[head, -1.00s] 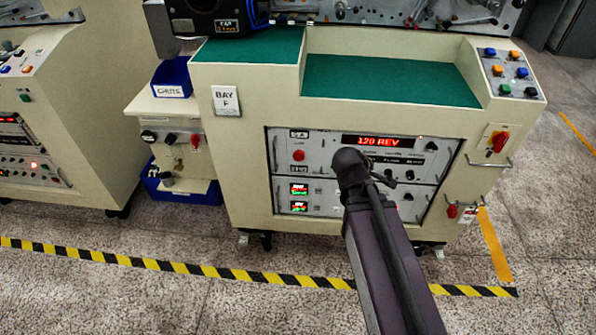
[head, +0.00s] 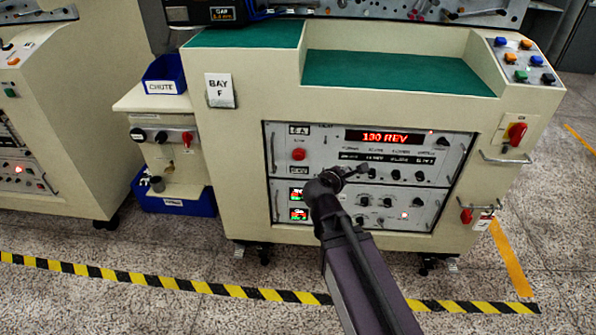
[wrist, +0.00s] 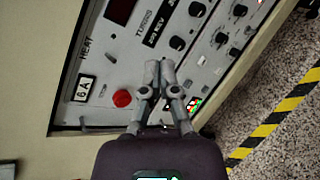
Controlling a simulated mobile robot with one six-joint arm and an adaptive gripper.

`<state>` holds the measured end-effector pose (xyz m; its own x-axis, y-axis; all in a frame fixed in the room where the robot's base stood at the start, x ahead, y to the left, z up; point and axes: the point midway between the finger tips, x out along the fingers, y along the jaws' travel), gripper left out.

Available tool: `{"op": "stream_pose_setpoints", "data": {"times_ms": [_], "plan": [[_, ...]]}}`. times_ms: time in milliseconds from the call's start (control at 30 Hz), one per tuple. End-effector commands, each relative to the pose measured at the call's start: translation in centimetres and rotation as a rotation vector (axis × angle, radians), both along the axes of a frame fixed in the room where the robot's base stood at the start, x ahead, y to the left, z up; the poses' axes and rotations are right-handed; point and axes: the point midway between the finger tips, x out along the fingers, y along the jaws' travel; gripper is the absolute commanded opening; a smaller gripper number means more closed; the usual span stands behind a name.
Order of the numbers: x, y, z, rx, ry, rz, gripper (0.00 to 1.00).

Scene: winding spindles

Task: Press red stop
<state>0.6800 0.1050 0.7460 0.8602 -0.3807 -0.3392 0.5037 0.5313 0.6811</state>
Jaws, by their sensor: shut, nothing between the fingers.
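A round red button (head: 298,154) sits on the left of the upper grey control panel (head: 345,142), under a "6A" label. In the wrist view the red button (wrist: 122,99) is left of my gripper (wrist: 158,66), clear of the fingers. My gripper is shut and empty, its fingertips in front of the panel. In the head view my gripper (head: 357,170) is below and right of the button, partly hidden by my own wrist. No stop lettering is legible on the button.
A red display (head: 383,137) and black knobs (head: 420,176) fill the panel. A red rotary switch (head: 515,133) and a smaller red control (head: 466,215) are at the right. Metal handles (head: 507,159) stick out. Striped tape (head: 200,287) crosses the open floor.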

Motion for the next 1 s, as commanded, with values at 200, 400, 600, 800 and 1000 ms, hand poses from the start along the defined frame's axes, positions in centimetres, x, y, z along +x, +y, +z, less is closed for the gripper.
{"op": "stream_pose_setpoints", "data": {"times_ms": [200, 400, 600, 800, 1000], "plan": [[0.5, 2.6, -2.4, -0.162, -0.026, 0.12, 0.0], [0.7, 5.1, -3.9, -0.315, -0.051, 0.221, 0.0], [0.7, 7.8, -5.5, -0.472, -0.079, 0.319, 0.0], [0.5, 10.5, -7.2, -0.631, -0.11, 0.41, 0.0], [0.1, 12.9, -8.5, -0.768, -0.137, 0.484, 0.0]]}}
